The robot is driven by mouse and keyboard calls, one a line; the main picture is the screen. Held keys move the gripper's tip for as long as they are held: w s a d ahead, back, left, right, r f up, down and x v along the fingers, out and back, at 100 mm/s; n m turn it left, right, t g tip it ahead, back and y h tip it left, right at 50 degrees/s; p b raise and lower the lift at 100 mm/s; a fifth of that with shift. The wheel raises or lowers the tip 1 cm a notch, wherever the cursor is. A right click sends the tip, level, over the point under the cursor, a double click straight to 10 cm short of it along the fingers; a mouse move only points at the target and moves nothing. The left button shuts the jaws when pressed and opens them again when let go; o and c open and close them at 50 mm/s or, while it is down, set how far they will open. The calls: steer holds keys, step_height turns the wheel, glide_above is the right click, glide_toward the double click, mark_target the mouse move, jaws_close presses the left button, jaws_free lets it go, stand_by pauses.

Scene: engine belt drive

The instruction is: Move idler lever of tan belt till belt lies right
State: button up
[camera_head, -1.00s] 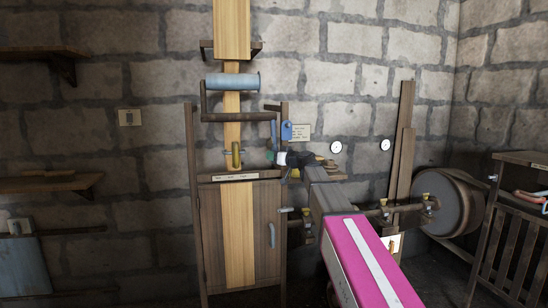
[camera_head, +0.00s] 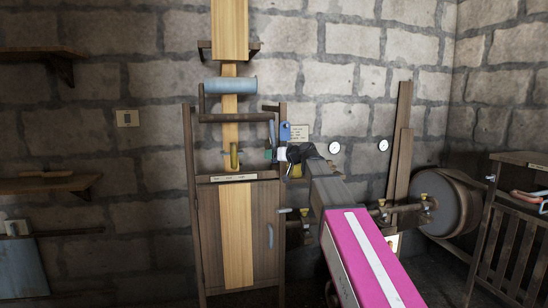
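The tan belt (camera_head: 230,30) runs down in the middle-left of the head view. It passes behind a blue-grey roller (camera_head: 230,86) and shows again as a wide strip over the wooden cabinet (camera_head: 236,240). The roller lies across the belt, above a dark crossbar. A thin blue lever (camera_head: 272,132) stands upright at the frame's right side, beside a blue plate (camera_head: 285,131). My gripper (camera_head: 272,155) is at the lower end of this lever. Its fingers are small and dark here, so I cannot tell whether they are closed or touching the lever.
A brass-coloured piece (camera_head: 234,156) stands in front of the belt. A large dark wheel (camera_head: 437,205) with a shaft is at the right, near leaning boards (camera_head: 400,145). A slatted stand (camera_head: 510,220) is at the far right. Wooden shelves (camera_head: 45,185) are on the left wall.

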steer(key=v, duration=1.1)
steer(key=shift+f, duration=0.1)
steer(key=s+d+f+m+g+h, duration=0.1)
steer(key=s+d+f+h, duration=0.1)
steer(key=f, duration=0.8)
steer(key=s+d+f+m+g+h, duration=0.1)
steer(key=s+f+g+h, duration=0.1)
steer(key=f, duration=0.8)
steer(key=s+d+f+m+g+h, duration=0.1)
steer(key=s+d+f+m+h, duration=0.1)
steer(key=f, duration=0.8)
steer(key=s+d+f+m+g+h, duration=0.1)
steer(key=s+d+f+g+h, duration=0.2)
steer(key=s+f, duration=0.6)
steer(key=s+d+f+m+g+h, duration=0.2)
steer(key=s+d+f, duration=0.4)
steer(key=s+f, duration=0.3)
step_height(320, 180, down, 5)
steer(key=shift+d+r+g+h, duration=0.15)
steer(key=shift+d+g+h, duration=0.15)
steer(key=shift+g+h, duration=0.3)
steer(key=shift+s, duration=0.15)
